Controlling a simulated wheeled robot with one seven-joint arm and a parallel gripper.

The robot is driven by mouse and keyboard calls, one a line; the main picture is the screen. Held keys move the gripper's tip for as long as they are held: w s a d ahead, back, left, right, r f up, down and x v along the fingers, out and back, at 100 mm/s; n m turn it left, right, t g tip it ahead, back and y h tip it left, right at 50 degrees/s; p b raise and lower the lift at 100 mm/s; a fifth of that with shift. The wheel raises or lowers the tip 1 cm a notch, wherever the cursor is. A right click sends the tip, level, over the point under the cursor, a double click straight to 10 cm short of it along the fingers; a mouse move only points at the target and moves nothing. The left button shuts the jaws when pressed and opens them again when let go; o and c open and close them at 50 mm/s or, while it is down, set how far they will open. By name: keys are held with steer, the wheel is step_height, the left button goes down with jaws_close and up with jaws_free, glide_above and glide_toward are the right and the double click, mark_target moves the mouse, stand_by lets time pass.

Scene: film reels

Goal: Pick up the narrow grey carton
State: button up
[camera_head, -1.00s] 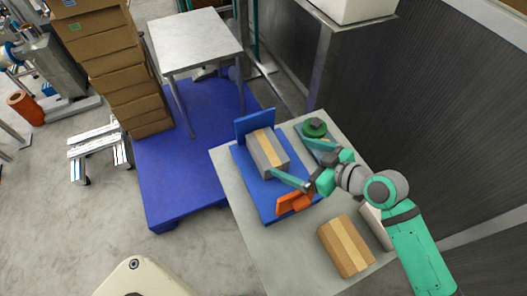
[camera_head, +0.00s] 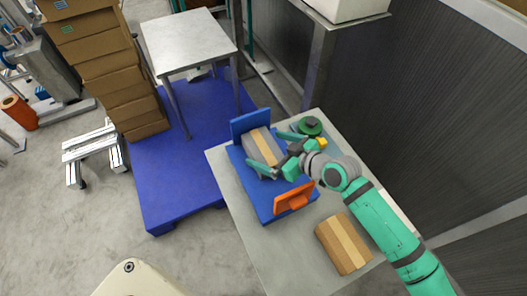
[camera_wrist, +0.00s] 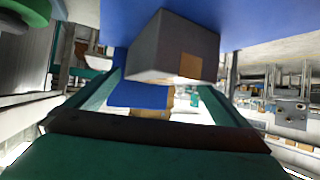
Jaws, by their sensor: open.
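The narrow grey carton (camera_head: 259,146) has a tan tape strip and sits on a blue stand (camera_head: 242,160) on the grey table. It also shows in the wrist view (camera_wrist: 166,48), top centre, just beyond the fingers. My gripper (camera_head: 263,149) is open and empty. In the head view one finger lies along the carton's near side and the other reaches past its far right side. In the wrist view the fingers (camera_wrist: 162,82) spread to either side below the carton. I cannot tell whether either finger touches it.
A blue upright plate (camera_head: 249,124) stands behind the carton, and an orange plate (camera_head: 293,198) stands in front. A green reel (camera_head: 310,126) lies at the table's back right. A brown carton (camera_head: 343,244) sits at the near right. The table's left front is clear.

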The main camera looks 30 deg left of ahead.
steer(key=c, duration=1.3)
steer(key=shift+c, duration=0.2)
steer(key=shift+r, duration=0.1)
